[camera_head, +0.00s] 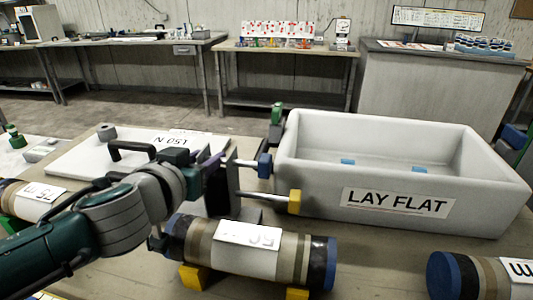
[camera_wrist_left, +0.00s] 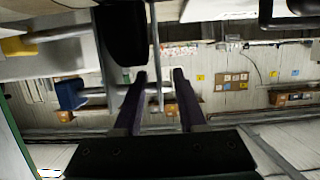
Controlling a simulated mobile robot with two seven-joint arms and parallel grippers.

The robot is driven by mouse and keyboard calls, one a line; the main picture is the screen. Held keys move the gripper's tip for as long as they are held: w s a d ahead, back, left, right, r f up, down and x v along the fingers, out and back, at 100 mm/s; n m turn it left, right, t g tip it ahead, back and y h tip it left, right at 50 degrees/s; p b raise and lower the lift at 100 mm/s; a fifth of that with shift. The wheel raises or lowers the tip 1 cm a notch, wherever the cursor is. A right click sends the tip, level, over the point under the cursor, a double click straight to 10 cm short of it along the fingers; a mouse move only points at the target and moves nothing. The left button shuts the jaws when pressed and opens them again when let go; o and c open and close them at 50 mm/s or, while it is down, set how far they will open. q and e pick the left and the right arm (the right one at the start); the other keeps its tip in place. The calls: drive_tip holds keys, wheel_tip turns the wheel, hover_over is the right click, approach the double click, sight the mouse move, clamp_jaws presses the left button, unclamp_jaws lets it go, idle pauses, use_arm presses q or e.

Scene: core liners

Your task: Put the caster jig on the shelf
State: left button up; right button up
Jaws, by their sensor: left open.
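A grey upright plate on a foot (camera_head: 235,207), with two horizontal rods tipped blue (camera_head: 264,165) and yellow (camera_head: 294,201), stands left of the white tub; it may be the caster jig, but I cannot tell for sure. Its blue tip (camera_wrist_left: 70,93) and yellow tip (camera_wrist_left: 17,46) show at the left of the left wrist view. My left gripper (camera_head: 213,165) is beside the plate, its purple fingers apart. In the left wrist view the open fingers (camera_wrist_left: 160,85) have a thin upright bar beyond or between them; contact is unclear. No shelf is clearly identifiable as the task's. My right gripper is out of view.
A white tub (camera_head: 400,202) marked LAY FLAT fills the right. A banded cylinder (camera_head: 290,257) lies on yellow blocks in front, another (camera_head: 480,277) at right. A white slab (camera_head: 85,158) with a black handle lies behind my left arm. Benches stand along the wall.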

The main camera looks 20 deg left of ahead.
use_arm(q)
drive_tip(key=shift+c, duration=0.2)
clamp_jaws()
drive_tip(key=shift+r, duration=0.1)
idle(1.0)
